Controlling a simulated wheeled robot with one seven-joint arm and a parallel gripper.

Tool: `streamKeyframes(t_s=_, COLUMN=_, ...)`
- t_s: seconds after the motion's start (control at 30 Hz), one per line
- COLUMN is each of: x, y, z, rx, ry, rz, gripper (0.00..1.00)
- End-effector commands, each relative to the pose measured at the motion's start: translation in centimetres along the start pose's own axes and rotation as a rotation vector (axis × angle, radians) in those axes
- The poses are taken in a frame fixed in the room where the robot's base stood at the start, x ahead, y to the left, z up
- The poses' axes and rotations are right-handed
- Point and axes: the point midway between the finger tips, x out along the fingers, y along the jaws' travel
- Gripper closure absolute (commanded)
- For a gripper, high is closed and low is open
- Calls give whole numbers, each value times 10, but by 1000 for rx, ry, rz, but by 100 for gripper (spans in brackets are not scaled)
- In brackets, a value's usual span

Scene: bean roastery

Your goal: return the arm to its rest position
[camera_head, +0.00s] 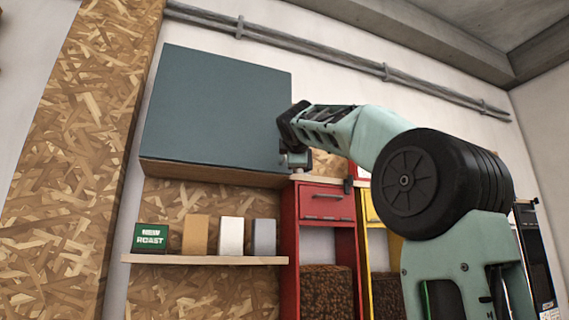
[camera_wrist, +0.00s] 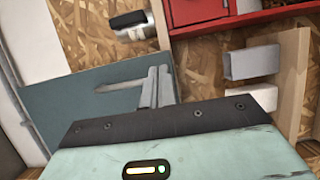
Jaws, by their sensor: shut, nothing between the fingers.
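My arm (camera_head: 380,145) reaches up and left across the head view, bent at a large black joint. My gripper (camera_head: 293,160) is at its far end, in front of the lower right corner of a blue-grey wall cabinet (camera_head: 215,110). In the wrist view the fingers of my gripper (camera_wrist: 157,88) are together with nothing between them. The blue-grey cabinet panel (camera_wrist: 75,100) shows behind them there. I cannot tell whether the fingers touch the cabinet.
A shelf (camera_head: 205,260) below the cabinet holds a green "NEW ROAST" box (camera_head: 150,238) and tan, white (camera_head: 231,236) and grey (camera_head: 264,237) boxes. A red unit (camera_head: 290,240) with a drawer (camera_head: 326,203) and a yellow one (camera_head: 370,213) stand to the right. Pipes (camera_head: 310,50) run above.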

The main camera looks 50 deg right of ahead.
Motion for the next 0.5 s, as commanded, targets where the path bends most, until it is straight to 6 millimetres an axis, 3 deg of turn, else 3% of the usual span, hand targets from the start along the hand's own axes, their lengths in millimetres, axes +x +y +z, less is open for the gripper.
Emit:
streamKeyframes(t_s=0.23, x=-15, y=-2, z=35, rx=2, ry=-1, rz=-1, gripper=100)
streamKeyframes(t_s=0.5, x=-20, y=-1, z=47, rx=0, ry=0, rz=-2, gripper=100)
